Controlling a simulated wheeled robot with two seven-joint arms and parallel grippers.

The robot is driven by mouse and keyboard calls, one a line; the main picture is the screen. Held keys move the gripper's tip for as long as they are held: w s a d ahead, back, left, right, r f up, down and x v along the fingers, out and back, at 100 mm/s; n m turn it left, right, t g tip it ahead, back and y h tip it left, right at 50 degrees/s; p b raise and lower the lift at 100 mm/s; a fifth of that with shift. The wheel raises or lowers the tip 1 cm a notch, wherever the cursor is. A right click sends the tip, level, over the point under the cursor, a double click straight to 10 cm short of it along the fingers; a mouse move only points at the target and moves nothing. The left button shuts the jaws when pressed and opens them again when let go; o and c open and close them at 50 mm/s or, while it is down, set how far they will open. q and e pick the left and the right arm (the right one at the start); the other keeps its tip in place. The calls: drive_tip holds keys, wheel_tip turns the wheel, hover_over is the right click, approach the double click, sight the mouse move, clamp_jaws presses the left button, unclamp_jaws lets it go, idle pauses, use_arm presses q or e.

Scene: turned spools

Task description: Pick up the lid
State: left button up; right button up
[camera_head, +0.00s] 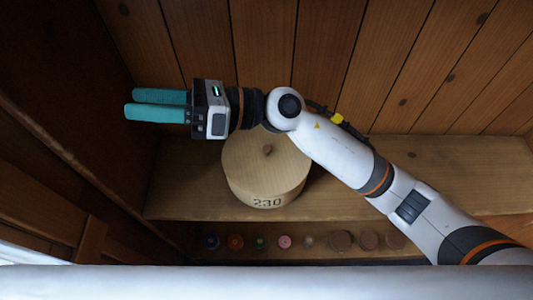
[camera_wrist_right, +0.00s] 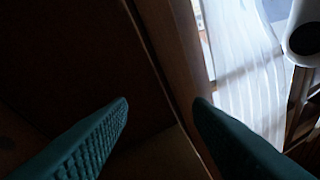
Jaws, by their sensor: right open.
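A round wooden box (camera_head: 267,202) marked "230" stands on the wooden shelf. Its flat round top, the lid (camera_head: 250,160), has a small dark knob at its middle, and I cannot make out a seam between lid and box. My right gripper (camera_head: 132,104) is open and empty, with its two teal fingers pointing left, away from the box. It is to the upper left of the lid, and my right wrist passes over the lid's back edge, hiding a little of it. In the right wrist view the fingers (camera_wrist_right: 160,102) stand apart with nothing between them. My left gripper is not in view.
The shelf (camera_head: 420,175) is bare right of the box. Plank walls (camera_head: 330,60) close the back, and a dark wooden side wall (camera_head: 80,130) is close to the right fingertips. Several small coloured and wooden round pieces (camera_head: 284,241) line a lower ledge in front.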

wheel_tip(320, 180, down, 5)
drive_tip(key=s+a+n+g+h, duration=0.1)
drive_tip(key=s+n+g+h, duration=0.1)
drive_tip(key=n+h, duration=0.3)
drive_tip(key=n+t+h+p, duration=0.3)
drive_tip(key=n+t+h, duration=0.3)
drive_tip(key=h, duration=1)
hover_over(267, 148)
drive_tip(key=shift+n+g, duration=0.3)
drive_tip(key=shift+g, duration=0.1)
drive_tip(key=f, duration=1.1)
drive_tip(key=s+f, duration=0.1)
drive_tip(key=f, duration=0.5)
drive_tip(key=shift+a, duration=0.3)
drive_tip(key=shift+w+f, duration=0.1)
drive_tip(key=shift+f, duration=0.4)
drive_tip(key=shift+w+d+f+p, duration=0.1)
drive_tip(key=shift+f+p, duration=0.25)
drive_tip(key=f, duration=0.1)
drive_tip(key=f+p, duration=0.1)
drive_tip(key=f, duration=0.1)
drive_tip(key=shift+w+d+f+p, duration=0.15)
drive_tip(key=shift+w+f+p, duration=0.1)
drive_tip(key=shift+f+p, duration=0.1)
drive_tip(key=shift+f, duration=0.35)
